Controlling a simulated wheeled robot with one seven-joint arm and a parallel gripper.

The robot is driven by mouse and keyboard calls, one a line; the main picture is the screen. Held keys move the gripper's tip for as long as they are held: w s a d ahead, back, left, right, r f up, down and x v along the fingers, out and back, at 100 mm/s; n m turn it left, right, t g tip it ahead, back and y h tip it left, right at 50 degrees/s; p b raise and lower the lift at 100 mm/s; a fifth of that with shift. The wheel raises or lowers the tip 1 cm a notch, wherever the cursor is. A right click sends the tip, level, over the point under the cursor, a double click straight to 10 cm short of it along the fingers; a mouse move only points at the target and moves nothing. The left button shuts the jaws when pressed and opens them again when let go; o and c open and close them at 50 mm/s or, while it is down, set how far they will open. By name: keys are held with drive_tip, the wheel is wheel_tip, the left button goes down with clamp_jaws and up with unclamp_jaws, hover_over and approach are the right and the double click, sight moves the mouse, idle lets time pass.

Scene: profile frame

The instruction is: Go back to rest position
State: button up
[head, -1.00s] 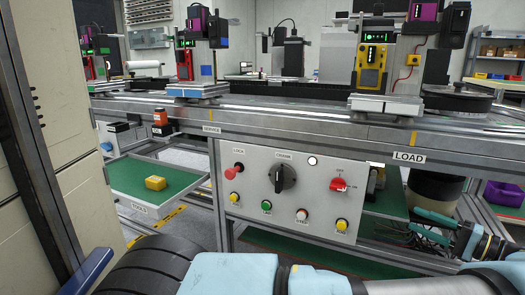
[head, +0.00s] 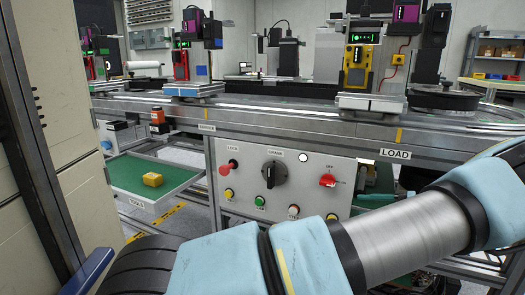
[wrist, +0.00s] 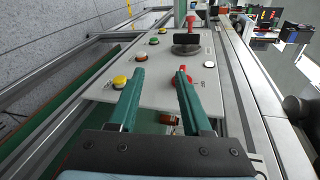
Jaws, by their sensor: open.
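My gripper (wrist: 160,74) shows in the wrist view with its two green fingers apart and nothing between them. It is near the grey control panel (wrist: 155,92); the gap to it is hard to judge. The red rotary switch (wrist: 183,77) lies just past the right fingertip, and a yellow button (wrist: 120,82) lies by the left one. In the head view my light-blue arm crosses the lower right, in front of part of the panel (head: 245,190), and the gripper's fingers are not clearly seen.
The panel also carries a black crank knob (head: 274,174), a red lock knob (head: 226,168) and several buttons. A conveyor rail (head: 250,112) runs above it. A green tools tray (head: 125,175) with a yellow block (head: 153,179) juts out left. A cabinet (head: 85,200) stands at the left edge.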

drive_tip(key=w+a+n+g+h, duration=0.3)
drive_tip(key=a+g+h, duration=0.35)
drive_tip(key=a, duration=1.55)
drive_tip(key=s+a+r+n+h, duration=0.2)
drive_tip(key=s+a+r+h, duration=0.1)
drive_tip(key=s+a, duration=0.4)
drive_tip(key=s+a+r+n+h, duration=0.2)
drive_tip(key=s+a+r+h, duration=0.1)
drive_tip(key=s+a, duration=0.5)
wheel_tip(320, 180, up, 19)
drive_tip(key=p, duration=1.9)
drive_tip(key=shift+w+d+f, duration=0.2)
drive_tip(key=shift+w, duration=0.05)
